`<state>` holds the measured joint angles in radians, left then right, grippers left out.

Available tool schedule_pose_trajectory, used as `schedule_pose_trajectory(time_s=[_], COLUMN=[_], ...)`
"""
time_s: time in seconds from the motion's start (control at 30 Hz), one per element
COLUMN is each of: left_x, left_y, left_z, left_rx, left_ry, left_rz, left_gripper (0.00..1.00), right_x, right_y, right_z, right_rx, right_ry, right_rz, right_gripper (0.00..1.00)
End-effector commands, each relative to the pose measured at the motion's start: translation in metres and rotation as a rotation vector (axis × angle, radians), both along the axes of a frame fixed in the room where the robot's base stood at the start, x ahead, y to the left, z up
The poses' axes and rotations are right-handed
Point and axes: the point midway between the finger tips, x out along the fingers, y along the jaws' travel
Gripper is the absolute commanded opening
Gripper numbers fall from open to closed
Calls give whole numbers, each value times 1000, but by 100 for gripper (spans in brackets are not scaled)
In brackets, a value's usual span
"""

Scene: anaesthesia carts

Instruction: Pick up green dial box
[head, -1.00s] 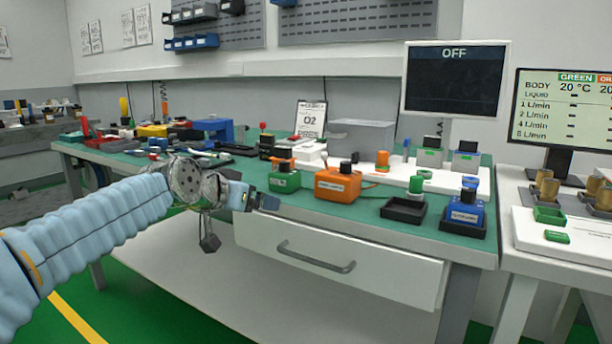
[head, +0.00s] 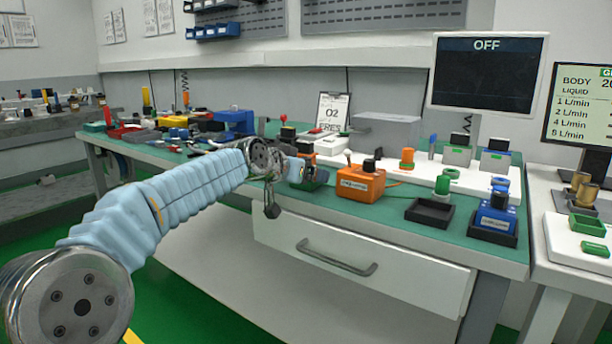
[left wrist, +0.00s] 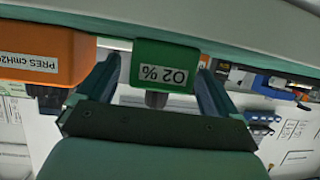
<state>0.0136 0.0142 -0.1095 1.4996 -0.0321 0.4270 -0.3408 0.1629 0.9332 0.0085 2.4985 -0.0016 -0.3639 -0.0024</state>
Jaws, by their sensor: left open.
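The green dial box (left wrist: 165,62) shows in the left wrist view with an "O2 %" label and a dark dial, upside down in that picture. My left gripper (left wrist: 158,75) is open, with one finger on each side of the box; I cannot tell whether they touch it. In the head view the green box (head: 316,181) is mostly hidden behind my left gripper (head: 298,172) at the table's front edge. My right gripper is not in view.
An orange dial box (head: 360,186) stands just right of the green one. Further right are a black tray (head: 430,213) and a blue dial box (head: 495,213). A white drawer (head: 350,262) is below the green tabletop (head: 345,220).

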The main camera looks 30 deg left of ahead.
Motion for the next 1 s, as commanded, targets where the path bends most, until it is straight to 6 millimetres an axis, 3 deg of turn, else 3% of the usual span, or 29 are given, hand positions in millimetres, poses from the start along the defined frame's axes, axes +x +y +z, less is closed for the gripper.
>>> schedule_pose_trajectory(time_s=[0.13, 0.37, 0.87, 1.0], left_x=[15, 17, 17, 17], left_y=[0, 0, 0, 0], left_z=[-6, -7, -7, -5], left_rx=[0, 0, 0, 0], left_ry=[0, -1, -1, -4], left_rz=[0, 0, 0, 1], left_gripper=[94, 94, 19, 15], right_x=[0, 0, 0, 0], right_y=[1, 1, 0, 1], right_z=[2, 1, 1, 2], right_rx=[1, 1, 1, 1], right_ry=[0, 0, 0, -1], right_rz=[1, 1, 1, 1], right_gripper=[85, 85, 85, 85])
